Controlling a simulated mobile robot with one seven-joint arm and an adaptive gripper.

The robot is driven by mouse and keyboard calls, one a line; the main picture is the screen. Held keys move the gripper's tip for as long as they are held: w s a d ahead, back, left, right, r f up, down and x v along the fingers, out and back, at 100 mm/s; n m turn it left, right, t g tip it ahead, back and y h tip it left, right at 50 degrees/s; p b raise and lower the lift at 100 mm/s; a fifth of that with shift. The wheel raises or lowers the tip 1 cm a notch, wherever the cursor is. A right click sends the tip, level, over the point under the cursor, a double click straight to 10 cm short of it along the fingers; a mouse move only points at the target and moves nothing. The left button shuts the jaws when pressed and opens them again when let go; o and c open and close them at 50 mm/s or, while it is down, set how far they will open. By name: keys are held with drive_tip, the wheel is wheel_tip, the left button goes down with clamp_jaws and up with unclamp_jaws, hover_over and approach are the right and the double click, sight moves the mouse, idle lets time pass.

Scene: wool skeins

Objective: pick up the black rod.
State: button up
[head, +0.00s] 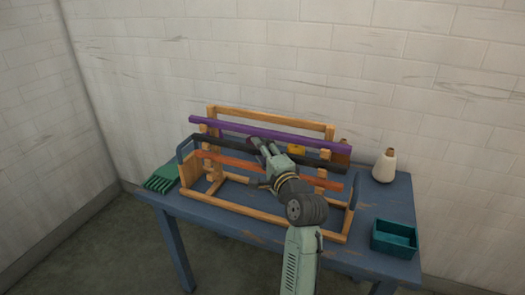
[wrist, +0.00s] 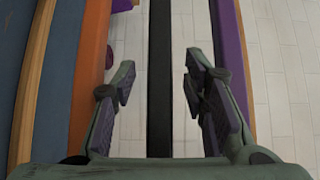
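The black rod (head: 222,143) lies roughly level across a wooden rack (head: 213,117), at the middle height. A purple rod (head: 225,125) lies above and behind it, and an orange-red rod (head: 225,160) lies lower in front. My gripper (head: 262,146) reaches over the rack from the front and covers part of the black rod. In the wrist view my gripper (wrist: 160,75) is open, and the black rod (wrist: 159,40) runs lengthwise between its two fingers, with a gap on each side. I cannot tell how deep the rod sits between them.
The rack stands on a blue table (head: 375,260). A white bottle (head: 384,167) stands at the back right and a teal box (head: 394,240) at the front right. A green ridged object (head: 163,178) lies at the left edge. A yellow item (head: 297,149) shows behind the black rod.

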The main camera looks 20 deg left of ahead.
drive_tip(key=shift+c, duration=0.4)
clamp_jaws()
drive_tip(key=shift+r, duration=0.15)
